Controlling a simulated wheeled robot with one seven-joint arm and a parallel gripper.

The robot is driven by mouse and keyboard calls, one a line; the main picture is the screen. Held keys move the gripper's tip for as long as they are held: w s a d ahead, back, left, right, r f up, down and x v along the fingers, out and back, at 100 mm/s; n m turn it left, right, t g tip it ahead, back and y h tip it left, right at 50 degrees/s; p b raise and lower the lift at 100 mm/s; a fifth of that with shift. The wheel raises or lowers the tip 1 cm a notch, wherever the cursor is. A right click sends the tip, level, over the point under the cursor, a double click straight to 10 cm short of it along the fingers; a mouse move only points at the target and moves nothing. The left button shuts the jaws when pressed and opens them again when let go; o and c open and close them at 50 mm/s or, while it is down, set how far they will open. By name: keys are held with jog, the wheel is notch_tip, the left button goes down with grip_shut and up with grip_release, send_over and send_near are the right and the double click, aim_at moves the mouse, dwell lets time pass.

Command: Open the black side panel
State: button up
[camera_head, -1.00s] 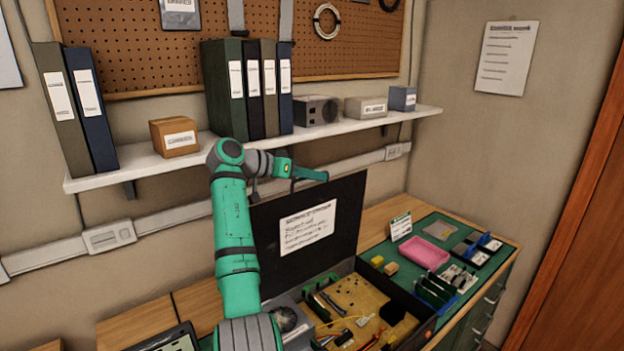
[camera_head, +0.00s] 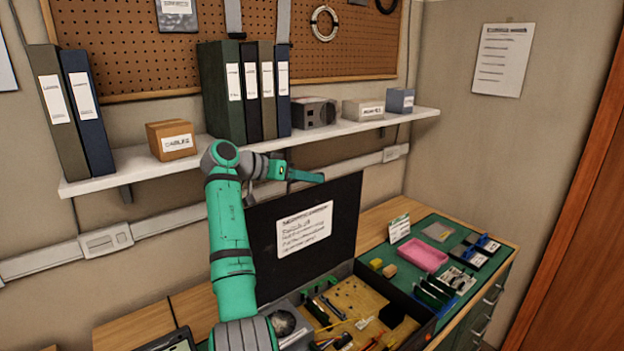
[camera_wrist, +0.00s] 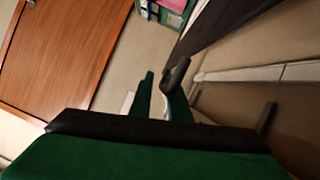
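The black side panel (camera_head: 345,215) stands upright at the back of an open case (camera_head: 410,305), with a white printed label on its face. The case interior shows, with a tan board, tools and wires inside. My gripper (camera_head: 310,177) is at the panel's top edge, pointing right; I cannot tell whether it touches. In the wrist view, my gripper's two fingers (camera_wrist: 159,92) are a little apart with nothing visible between them. A dark slab, seemingly the panel (camera_wrist: 215,25), shows beyond them at the upper right.
A white shelf (camera_head: 350,127) with binders and boxes runs along the wall behind my arm. A pink tray (camera_head: 423,255) and small parts lie on a green mat (camera_head: 455,232) to the right of the case. A brown door (camera_head: 580,230) stands at far right.

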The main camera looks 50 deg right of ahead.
jog(key=v, duration=1)
jog(key=shift+w, duration=0.1)
